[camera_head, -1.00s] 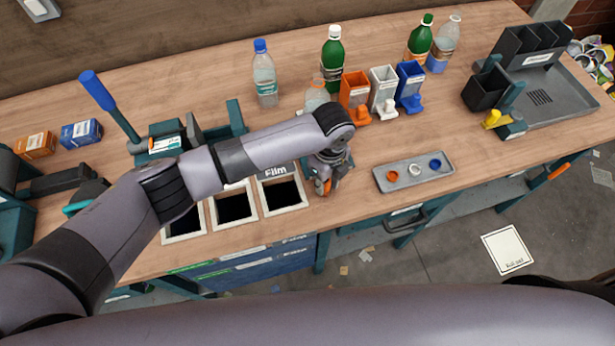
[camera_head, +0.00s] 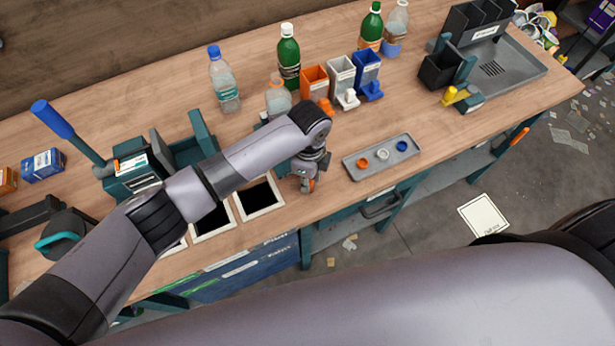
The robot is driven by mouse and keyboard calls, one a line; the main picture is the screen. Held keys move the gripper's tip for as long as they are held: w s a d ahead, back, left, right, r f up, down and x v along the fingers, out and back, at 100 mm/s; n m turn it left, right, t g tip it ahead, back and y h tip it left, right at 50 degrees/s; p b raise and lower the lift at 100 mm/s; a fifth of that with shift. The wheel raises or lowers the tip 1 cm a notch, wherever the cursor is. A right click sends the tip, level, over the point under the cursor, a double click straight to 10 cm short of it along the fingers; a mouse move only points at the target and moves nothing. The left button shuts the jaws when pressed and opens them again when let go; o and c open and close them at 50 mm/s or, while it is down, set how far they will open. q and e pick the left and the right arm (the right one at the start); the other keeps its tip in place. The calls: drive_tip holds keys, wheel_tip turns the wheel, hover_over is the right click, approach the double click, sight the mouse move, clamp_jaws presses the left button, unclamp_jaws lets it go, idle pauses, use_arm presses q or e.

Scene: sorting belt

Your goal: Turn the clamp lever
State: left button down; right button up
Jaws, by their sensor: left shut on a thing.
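My left gripper (camera_head: 308,178) points down at the front edge of the bench, right of the dark bin openings. It is shut on a small orange thing, mostly hidden by the fingers; I cannot tell whether this is the clamp lever. A clear bottle (camera_head: 278,98) stands behind my left wrist with a bit of teal fixture beside it, and my arm hides its lower part. A long blue-handled lever (camera_head: 54,119) rises from a teal device at the left. A yellow handle (camera_head: 455,95) sits on a teal fixture at the right. My right gripper is not in view.
A grey tray (camera_head: 352,168) holds orange, white and blue caps. Orange (camera_head: 315,81), white (camera_head: 341,73) and blue (camera_head: 367,67) dispensers stand behind it. Several bottles line the back, including a green one (camera_head: 289,57). Bench (camera_head: 430,130) is bare right of the cap tray.

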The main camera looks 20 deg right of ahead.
use_arm(q)
drive_tip(key=c, duration=1.4)
unclamp_jaws()
drive_tip(key=shift+d, duration=0.1)
drive_tip(key=shift+o, duration=0.2)
wheel_tip(320, 180, up, 12)
